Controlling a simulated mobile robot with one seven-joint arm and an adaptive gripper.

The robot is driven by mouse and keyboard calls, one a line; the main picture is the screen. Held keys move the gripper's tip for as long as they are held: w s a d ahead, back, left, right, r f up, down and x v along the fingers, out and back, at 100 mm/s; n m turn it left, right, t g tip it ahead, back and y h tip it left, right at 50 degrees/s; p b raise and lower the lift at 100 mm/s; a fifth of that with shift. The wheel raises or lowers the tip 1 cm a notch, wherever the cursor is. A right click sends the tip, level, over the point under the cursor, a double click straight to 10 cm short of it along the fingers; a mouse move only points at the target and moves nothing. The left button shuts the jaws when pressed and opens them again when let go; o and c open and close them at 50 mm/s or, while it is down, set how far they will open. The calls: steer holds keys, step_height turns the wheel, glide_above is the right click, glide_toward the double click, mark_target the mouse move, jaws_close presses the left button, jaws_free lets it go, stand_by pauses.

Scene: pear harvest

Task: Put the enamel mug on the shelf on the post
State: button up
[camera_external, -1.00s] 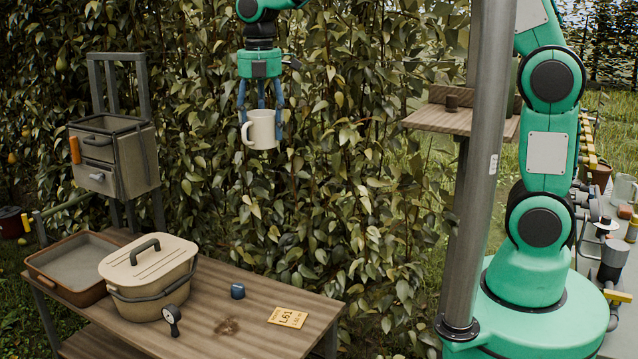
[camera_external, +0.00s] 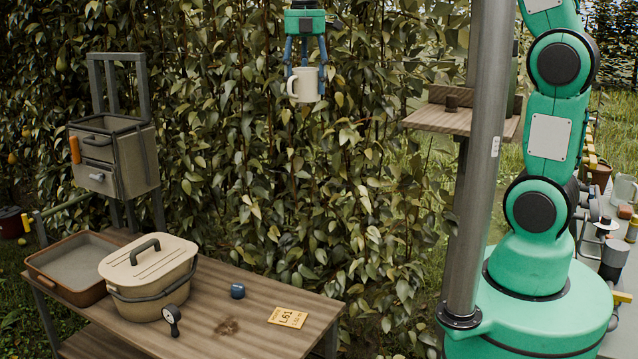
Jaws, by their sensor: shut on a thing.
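My gripper (camera_external: 305,66) hangs at the top centre, pointing down, with its blue fingers shut on the cream enamel mug (camera_external: 306,88). The mug is upright in the air in front of the hedge, its handle toward the left. The wooden shelf (camera_external: 440,119) on the post is to the right of the mug, partly behind a grey metal pole. The shelf's front left part is bare. The mug and shelf are apart.
A grey pole (camera_external: 480,180) rises in front of the shelf's right part. The air between mug and shelf is clear.

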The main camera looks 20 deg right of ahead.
steer(key=w+d+m+p, duration=0.1)
steer(key=w+d+p, duration=0.15)
steer(key=d, duration=1.05)
steer(key=w+d+p, duration=0.1)
steer(key=d+p, duration=0.2)
steer(key=d, duration=1.1)
steer(key=s+d+p, duration=0.2)
steer(key=s+d, duration=0.1)
steer(key=d, duration=0.5)
steer(key=s+d+p, duration=0.2)
steer(key=d, duration=0.6)
steer(key=shift+m, duration=0.3)
step_height(320, 180, down, 5)
steer(key=shift+d+f, duration=0.1)
steer(key=shift+d, duration=0.05)
steer(key=w+p, duration=0.1)
steer(key=w, duration=0.4)
steer(key=w+d+f, duration=0.1)
steer(key=w, duration=0.4)
steer(key=w+d+p, duration=0.1)
steer(key=w, duration=0.4)
steer(key=shift+w+d+f+p, duration=0.2)
steer(key=shift+w+p, duration=0.1)
steer(key=shift+w, duration=0.05)
